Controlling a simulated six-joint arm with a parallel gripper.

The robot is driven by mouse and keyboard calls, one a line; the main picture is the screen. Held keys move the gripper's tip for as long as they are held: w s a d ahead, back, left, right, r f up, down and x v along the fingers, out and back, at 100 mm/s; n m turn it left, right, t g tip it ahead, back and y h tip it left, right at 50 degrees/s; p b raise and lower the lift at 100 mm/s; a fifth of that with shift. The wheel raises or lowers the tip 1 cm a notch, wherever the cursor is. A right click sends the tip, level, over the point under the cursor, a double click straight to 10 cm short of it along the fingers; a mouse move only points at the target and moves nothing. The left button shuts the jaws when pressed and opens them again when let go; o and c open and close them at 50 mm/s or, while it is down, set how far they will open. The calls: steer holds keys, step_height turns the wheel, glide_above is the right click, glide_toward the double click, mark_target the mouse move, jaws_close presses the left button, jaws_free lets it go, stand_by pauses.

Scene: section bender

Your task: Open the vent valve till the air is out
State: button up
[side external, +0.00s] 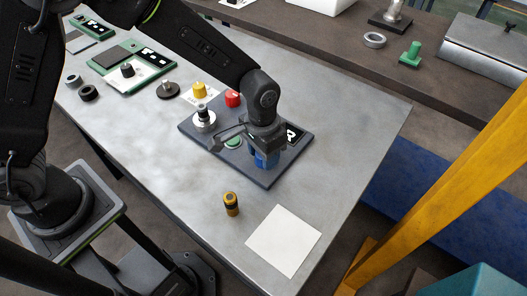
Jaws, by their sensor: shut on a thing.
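In the side external view, my gripper (262,148) points down over a dark panel (262,177) on the grey metal table. It is shut on a blue knob-like part (266,160) near the panel's front right. I take this blue part to be the vent valve, but no readable label confirms it. My gripper hides most of its top. A green button (234,142) and a silver fitting with a black top (203,117) are on the same panel, left of my gripper.
A red knob (233,98) and a yellow knob (199,91) stand behind the panel's left part. A brown and black cylinder (231,204) stands in front, beside a white sheet (284,241). A yellow post (440,180) rises at the right.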

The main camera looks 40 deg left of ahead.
steer(key=m, duration=0.5)
steer(key=shift+r+m, duration=0.1)
steer(key=shift+m, duration=0.6)
steer(key=o, duration=0.9)
steer(key=shift+o, duration=0.2)
step_height(320, 180, up, 14)
steer(key=shift+w+a, duration=0.2)
steer(key=shift+w, duration=0.05)
